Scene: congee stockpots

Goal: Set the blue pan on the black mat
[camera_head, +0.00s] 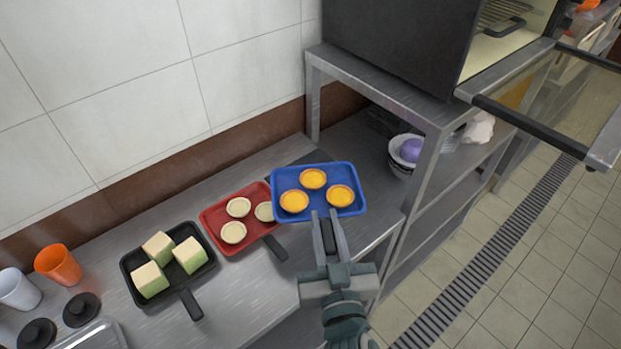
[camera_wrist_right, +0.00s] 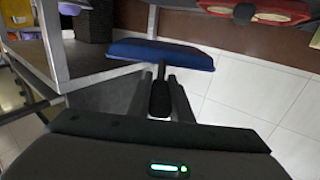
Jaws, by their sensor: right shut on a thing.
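The blue pan (camera_head: 349,176) holds three yellow tarts and also shows in the right wrist view (camera_wrist_right: 165,54). My right gripper (camera_head: 326,222) is shut on the pan's dark handle, at the side nearest me. In the wrist view the handle runs between the two fingers (camera_wrist_right: 160,82). The pan looks level and overlaps the black mat (camera_head: 309,157), of which only a dark strip shows behind the pan. Most of the mat is hidden, and I cannot tell whether the pan touches it. My left gripper is not in view.
A red pan (camera_head: 211,220) with three pale tart shells sits close left of the blue pan. A black pan (camera_head: 137,262) with green-and-cream blocks stands farther left. A metal shelf (camera_head: 428,165) with a bowl (camera_head: 398,163) rises at right. A tiled wall runs behind.

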